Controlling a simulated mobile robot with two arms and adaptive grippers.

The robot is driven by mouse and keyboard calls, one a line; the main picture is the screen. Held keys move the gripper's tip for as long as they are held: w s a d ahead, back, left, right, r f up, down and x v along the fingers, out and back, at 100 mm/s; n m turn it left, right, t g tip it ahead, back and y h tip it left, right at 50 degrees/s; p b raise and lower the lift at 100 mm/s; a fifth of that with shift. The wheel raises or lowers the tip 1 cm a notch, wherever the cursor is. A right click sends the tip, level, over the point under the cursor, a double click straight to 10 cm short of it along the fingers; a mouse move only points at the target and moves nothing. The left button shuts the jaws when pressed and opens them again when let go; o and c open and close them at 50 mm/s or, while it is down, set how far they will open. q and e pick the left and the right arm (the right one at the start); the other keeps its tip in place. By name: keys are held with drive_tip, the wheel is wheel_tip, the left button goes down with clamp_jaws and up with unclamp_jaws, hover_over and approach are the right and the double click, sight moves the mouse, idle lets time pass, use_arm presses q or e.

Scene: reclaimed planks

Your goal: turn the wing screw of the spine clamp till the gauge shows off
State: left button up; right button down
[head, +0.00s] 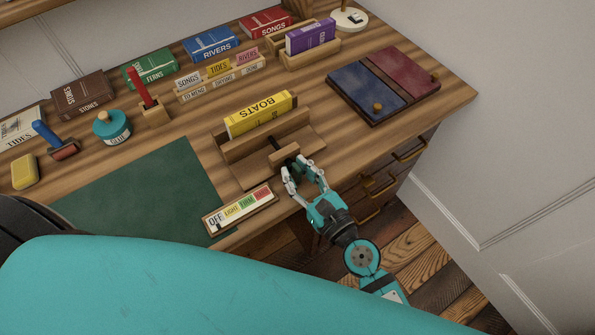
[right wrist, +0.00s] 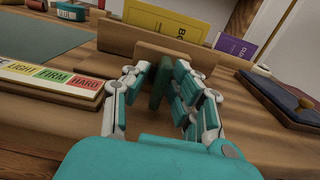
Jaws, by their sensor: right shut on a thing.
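The wooden spine clamp (head: 238,152) stands near the desk's front edge with a yellow BOATS book (head: 258,114) upright in it. My right gripper (head: 297,169) is at the clamp's front, shut on the dark wing screw (right wrist: 160,86), which shows between its fingers in the right wrist view. The fingers hide part of the screw. The gauge (head: 240,208) lies left of the gripper, with white OFF, yellow LIGHT, green FIRM and red HARD fields. A small dark pointer appears at the OFF end. My left gripper is not in view.
A green mat (head: 145,190) lies left of the clamp. Blue and dark red panels (head: 383,84) lie to the right. Books, stamps, a glue pot (head: 112,127) and a purple book (head: 310,36) in a holder stand behind. My teal arm covers the lower left.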

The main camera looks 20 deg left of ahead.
drive_tip(key=n, duration=0.6)
drive_tip(key=shift+n, duration=0.3)
drive_tip(key=n, duration=1)
drive_tip(key=shift+n, duration=0.4)
drive_tip(key=n+p, duration=0.1)
drive_tip(key=n, duration=0.4)
drive_tip(key=shift+f, duration=0.1)
drive_tip(key=c, duration=1.4)
unclamp_jaws()
drive_tip(key=shift+s+d, duration=0.1)
